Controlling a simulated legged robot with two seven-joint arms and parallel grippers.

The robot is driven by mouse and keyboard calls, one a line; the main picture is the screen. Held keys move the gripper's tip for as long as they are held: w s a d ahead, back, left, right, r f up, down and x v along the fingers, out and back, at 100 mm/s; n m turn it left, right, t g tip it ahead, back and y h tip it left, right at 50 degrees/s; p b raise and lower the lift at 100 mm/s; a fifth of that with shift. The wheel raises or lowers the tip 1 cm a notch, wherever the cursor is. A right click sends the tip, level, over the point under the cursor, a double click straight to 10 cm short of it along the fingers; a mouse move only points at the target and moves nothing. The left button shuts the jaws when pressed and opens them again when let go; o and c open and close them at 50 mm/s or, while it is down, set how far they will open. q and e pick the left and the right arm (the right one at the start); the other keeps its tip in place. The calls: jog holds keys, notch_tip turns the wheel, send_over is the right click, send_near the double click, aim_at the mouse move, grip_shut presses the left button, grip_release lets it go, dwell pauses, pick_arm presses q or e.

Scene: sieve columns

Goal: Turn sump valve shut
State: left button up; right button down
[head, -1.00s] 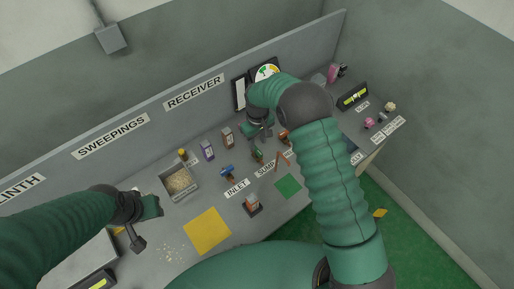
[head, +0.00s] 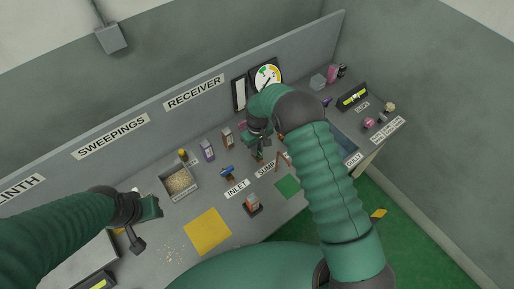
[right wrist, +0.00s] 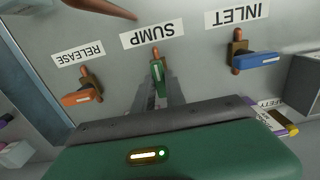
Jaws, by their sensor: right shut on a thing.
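The handle lies roughly in line with the stub. My right gripper (right wrist: 158,92) is shut on the green handle, with one finger on each side. In the head view the right gripper (head: 257,152) is low over the sump valve and mostly hides it. My left gripper (head: 149,208) hangs over the bench at the left, away from the valves; its fingers are too unclear to judge.
The blue inlet valve (right wrist: 257,60) and the orange release valve (right wrist: 83,97) stand on either side, their handles turned crosswise. A dial gauge (head: 267,76) is on the back panel. A tray of grains (head: 166,193) and a yellow mat (head: 207,231) lie left.

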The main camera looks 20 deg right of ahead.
jog(key=shift+w+m, duration=0.1)
jog(key=shift+m, duration=0.2)
jog(key=m, duration=0.3)
jog(key=shift+r+m, duration=0.1)
jog(key=shift+m, duration=0.3)
jog(key=m, duration=0.4)
jog(key=shift+m, duration=0.3)
jog(key=m, duration=0.4)
jog(key=shift+w+p, duration=0.1)
jog(key=shift+p, duration=0.25)
jog(key=shift+m, duration=2.5)
jog(key=shift+r, duration=0.1)
jog(key=c, duration=1.4)
grip_release()
